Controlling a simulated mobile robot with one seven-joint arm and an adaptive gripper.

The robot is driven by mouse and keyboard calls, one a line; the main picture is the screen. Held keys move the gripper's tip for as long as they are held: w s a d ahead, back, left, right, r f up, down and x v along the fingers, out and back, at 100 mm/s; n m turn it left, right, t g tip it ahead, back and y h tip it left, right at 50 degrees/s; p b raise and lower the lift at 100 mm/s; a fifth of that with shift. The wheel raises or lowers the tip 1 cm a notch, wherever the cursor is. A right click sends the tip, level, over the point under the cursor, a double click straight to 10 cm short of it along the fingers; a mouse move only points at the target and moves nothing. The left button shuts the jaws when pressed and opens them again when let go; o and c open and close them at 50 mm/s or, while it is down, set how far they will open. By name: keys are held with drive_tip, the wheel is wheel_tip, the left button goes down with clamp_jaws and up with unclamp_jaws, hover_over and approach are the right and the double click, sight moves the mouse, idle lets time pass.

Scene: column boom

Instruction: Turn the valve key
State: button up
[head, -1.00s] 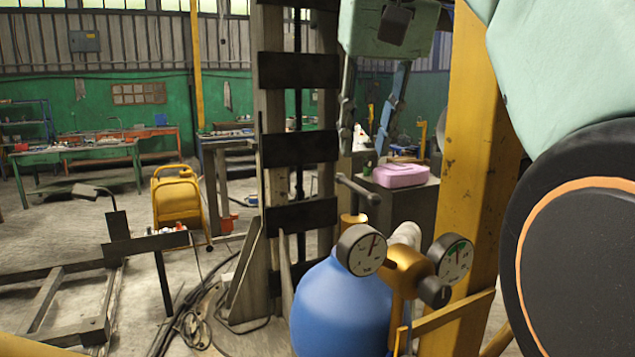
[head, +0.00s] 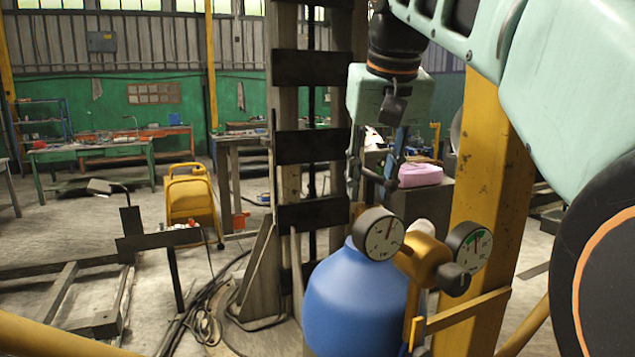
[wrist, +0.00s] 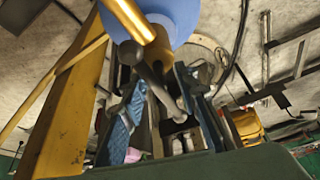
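The valve key is a grey T-bar on a brass stem, above the blue gas cylinder (head: 352,295). My gripper (head: 376,178) points down from above in the head view. Its fingers are apart, with the bar between them in the wrist view. I cannot tell whether a finger touches it. In the head view the fingers partly hide the bar.
Two round gauges (head: 380,234) and (head: 468,246) sit on the brass valve body (head: 425,258). A yellow post (head: 475,200) stands close on the right. A dark column (head: 308,150) stands behind. A pink object (head: 419,175) lies beyond the gripper. Cables lie on the floor at left.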

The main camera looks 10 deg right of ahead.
clamp_jaws()
idle(1.2)
unclamp_jaws()
drive_tip(key=v, duration=1.2)
drive_tip(key=shift+d, duration=0.1)
idle(0.4)
